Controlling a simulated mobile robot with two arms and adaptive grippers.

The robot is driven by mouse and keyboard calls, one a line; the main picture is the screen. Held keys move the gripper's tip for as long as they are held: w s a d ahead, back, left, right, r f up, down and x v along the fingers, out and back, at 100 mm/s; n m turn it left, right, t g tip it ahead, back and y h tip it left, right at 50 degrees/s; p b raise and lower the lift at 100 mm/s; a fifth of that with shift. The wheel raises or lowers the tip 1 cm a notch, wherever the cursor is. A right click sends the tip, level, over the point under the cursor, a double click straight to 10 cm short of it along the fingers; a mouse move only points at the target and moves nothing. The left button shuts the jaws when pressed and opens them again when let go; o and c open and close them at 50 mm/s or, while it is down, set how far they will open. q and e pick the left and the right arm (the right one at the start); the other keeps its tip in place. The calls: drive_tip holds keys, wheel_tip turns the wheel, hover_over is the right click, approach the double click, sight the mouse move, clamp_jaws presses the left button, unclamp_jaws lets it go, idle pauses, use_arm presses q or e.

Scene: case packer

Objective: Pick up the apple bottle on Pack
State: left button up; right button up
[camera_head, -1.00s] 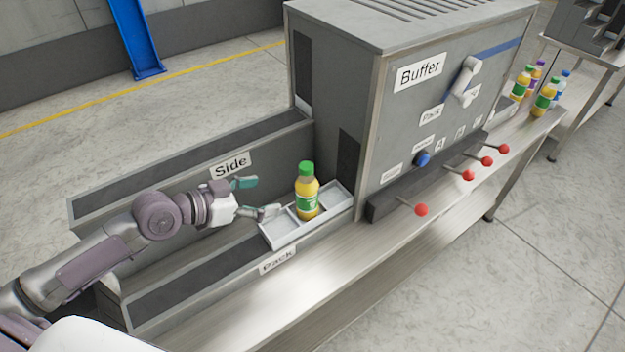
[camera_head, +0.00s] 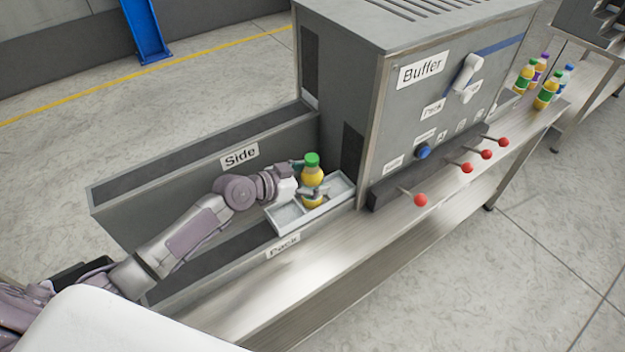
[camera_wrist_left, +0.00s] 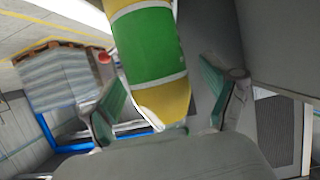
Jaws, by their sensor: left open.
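The apple bottle (camera_head: 312,174) has a green cap, yellow juice and a green label. It stands upright in a compartment of the white tray (camera_head: 289,225) on the Pack lane. My left gripper (camera_head: 309,179) is at the bottle, with one finger in front of it and the other behind, hiding its middle. In the left wrist view the bottle (camera_wrist_left: 150,50) stands between the two open fingers (camera_wrist_left: 160,100), with gaps visible on both sides. My right gripper is not in view.
The Buffer machine (camera_head: 440,110) stands just right of the tray, with red-knobbed levers along its front. The Side lane wall (camera_head: 200,173) runs behind my left arm. Several bottles (camera_head: 545,92) stand at the far right end.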

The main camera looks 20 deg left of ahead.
use_arm(q)
drive_tip(key=shift+s, duration=0.1)
drive_tip(key=shift+c, duration=1.2)
drive_tip(key=c, duration=1.1)
drive_tip(key=shift+c, duration=0.8)
drive_tip(key=shift+r, duration=0.1)
